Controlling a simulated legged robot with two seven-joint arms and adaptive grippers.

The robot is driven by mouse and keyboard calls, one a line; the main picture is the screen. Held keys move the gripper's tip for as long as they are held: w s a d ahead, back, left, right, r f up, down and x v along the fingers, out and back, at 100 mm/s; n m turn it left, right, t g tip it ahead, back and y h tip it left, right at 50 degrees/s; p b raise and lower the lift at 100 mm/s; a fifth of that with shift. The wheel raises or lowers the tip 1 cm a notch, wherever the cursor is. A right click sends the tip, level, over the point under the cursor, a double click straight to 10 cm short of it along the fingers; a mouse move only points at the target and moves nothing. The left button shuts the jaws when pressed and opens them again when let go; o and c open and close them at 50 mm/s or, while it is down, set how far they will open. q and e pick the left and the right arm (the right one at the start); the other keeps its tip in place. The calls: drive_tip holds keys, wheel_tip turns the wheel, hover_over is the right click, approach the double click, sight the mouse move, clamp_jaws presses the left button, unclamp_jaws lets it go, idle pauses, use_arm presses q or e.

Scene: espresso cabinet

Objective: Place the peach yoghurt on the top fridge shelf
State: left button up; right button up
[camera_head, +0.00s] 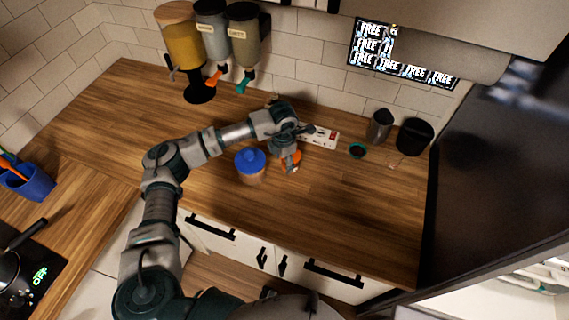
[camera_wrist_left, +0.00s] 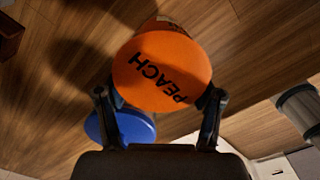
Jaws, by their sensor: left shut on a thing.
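The peach yoghurt is a tub with an orange lid (camera_head: 291,157), near the middle of the wooden counter. In the left wrist view its lid (camera_wrist_left: 162,65) reads "PEACH". My left gripper (camera_head: 288,160) is shut on it, with one finger on each side in the wrist view (camera_wrist_left: 160,104). Whether the tub touches the counter I cannot tell. The fridge (camera_head: 490,165) stands at the right with a dark front. A bright white interior with shelf parts (camera_head: 535,285) shows at the lower right; the top shelf cannot be clearly made out. My right gripper is not in view.
A blue-lidded tub (camera_head: 250,160) stands close on the left of the yoghurt and also shows in the wrist view (camera_wrist_left: 130,126). A white power strip (camera_head: 320,137), a dark cup (camera_head: 380,125) and a black container (camera_head: 414,136) are behind. Dispensers (camera_head: 212,45) stand at the back left. The front right counter is clear.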

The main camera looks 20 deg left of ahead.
sight(284, 166)
use_arm(q)
drive_tip(key=shift+w, duration=0.2)
wheel_tip(284, 166, down, 3)
drive_tip(key=shift+f+p, duration=0.1)
drive_tip(key=shift+p, duration=0.3)
drive_tip(key=shift+a+f, duration=0.25)
drive_tip(key=shift+a, duration=0.05)
drive_tip(key=o, duration=1.3)
drive_tip(key=shift+d, duration=0.15)
drive_tip(key=shift+r, duration=0.1)
